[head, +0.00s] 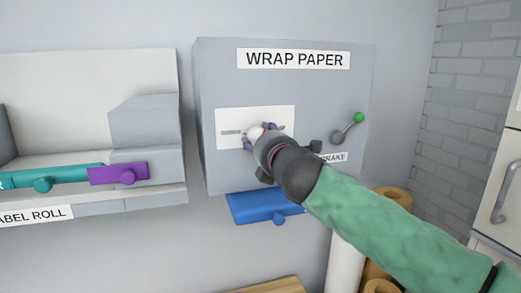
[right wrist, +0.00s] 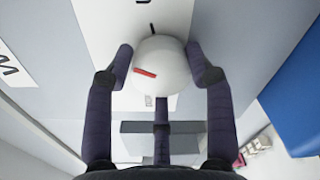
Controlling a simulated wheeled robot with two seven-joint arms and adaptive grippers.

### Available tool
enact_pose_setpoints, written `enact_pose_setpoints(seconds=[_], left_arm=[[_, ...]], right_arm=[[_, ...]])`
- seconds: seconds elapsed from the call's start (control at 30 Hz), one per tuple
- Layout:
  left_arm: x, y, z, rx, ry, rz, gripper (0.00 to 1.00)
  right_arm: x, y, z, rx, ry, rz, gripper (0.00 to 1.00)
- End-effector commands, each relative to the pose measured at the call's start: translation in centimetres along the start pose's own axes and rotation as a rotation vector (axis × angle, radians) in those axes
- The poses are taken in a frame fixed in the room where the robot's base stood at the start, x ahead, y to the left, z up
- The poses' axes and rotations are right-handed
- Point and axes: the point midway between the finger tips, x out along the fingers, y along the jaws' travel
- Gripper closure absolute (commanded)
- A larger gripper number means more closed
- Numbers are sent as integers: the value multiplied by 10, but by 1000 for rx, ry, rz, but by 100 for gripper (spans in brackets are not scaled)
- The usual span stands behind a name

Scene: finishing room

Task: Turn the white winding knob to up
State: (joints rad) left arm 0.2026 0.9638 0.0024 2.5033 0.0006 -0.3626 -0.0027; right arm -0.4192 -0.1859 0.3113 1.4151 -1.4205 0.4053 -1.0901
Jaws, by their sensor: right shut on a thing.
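The white winding knob (head: 255,131) sits on a white plate (head: 230,114) on the front of the grey WRAP PAPER box (head: 215,75). My right gripper (head: 259,134) is at the knob, its fingers around it and shut on it. In the right wrist view the round white knob (right wrist: 162,64) lies between the two dark fingers of the right gripper (right wrist: 161,62). A short red mark (right wrist: 145,72) shows on the knob's face. The hand hides part of the knob and plate in the head view. My left gripper is not in view.
A lever with a green ball (head: 359,118) is on the box's right side, above a partly hidden BRAKE label (head: 333,157). A blue bar (head: 250,206) is below the box. A teal bar (head: 70,177) and a purple bar (head: 105,175) are on the left unit.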

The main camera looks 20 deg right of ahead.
Motion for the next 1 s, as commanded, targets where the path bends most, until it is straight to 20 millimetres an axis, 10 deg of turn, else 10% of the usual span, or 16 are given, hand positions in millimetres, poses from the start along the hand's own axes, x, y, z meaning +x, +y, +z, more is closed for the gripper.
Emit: enact_pose_setpoints(seconds=[1.0], left_arm=[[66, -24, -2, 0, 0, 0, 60]], right_arm=[[-2, -2, 6, 810, 9, 13, 78]])
